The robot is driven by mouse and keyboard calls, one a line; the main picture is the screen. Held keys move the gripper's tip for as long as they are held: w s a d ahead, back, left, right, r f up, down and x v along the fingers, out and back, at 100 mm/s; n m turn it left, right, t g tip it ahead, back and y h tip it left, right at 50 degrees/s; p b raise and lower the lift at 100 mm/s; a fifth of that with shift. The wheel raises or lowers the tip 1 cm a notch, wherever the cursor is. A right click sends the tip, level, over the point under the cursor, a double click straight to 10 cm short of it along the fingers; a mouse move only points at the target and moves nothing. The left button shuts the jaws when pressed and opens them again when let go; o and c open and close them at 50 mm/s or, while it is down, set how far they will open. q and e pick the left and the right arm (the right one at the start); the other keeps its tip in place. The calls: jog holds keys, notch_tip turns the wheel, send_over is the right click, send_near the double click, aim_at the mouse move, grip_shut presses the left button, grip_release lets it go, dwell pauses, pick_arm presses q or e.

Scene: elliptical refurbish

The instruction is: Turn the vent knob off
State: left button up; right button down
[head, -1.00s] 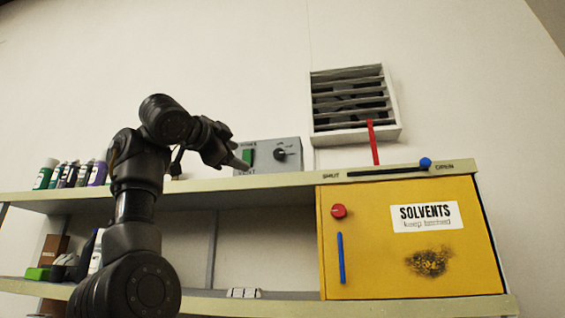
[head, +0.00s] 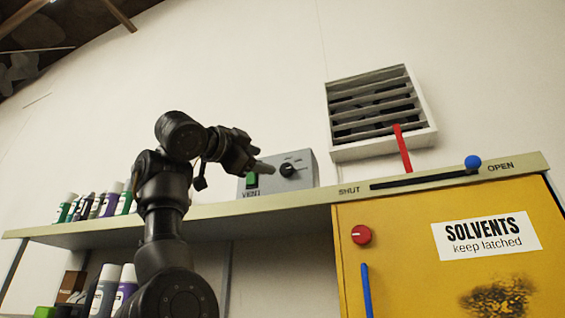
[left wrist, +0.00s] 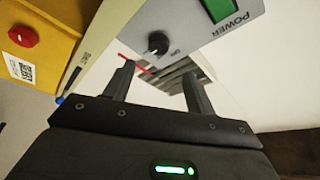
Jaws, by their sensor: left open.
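The vent control box (head: 306,178) is a grey box on the shelf, with a green switch (head: 251,181) and a black round knob (head: 287,170) on its front. The knob (left wrist: 158,43) also shows in the left wrist view, with a small pale mark on it, ahead of the fingers and roughly between their lines. My left gripper (head: 270,168) is just left of the knob in the head view. In the left wrist view its two fingers (left wrist: 158,76) are spread with nothing between them. The knob's printed labels are too small to read. My right gripper is out of view.
A louvred wall vent (head: 378,112) with a red lever (head: 402,148) is above and right of the box. A blue-knobbed slider (head: 472,162) runs along the shelf edge above the yellow solvents cabinet (head: 400,260). Several bottles (head: 95,205) stand on the shelf at left.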

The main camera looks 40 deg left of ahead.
aim_at(286, 168)
pick_arm(q)
jog(key=p+x, duration=0.4)
jog(key=x, duration=0.3)
jog(key=shift+w, duration=0.2)
jog(key=shift+w+p, duration=0.35)
jog(key=shift+w, duration=0.45)
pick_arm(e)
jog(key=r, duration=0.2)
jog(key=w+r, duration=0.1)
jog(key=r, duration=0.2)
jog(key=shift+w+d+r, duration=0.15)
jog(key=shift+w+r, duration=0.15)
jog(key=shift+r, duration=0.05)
pick_arm(q)
jog(key=c, duration=1)
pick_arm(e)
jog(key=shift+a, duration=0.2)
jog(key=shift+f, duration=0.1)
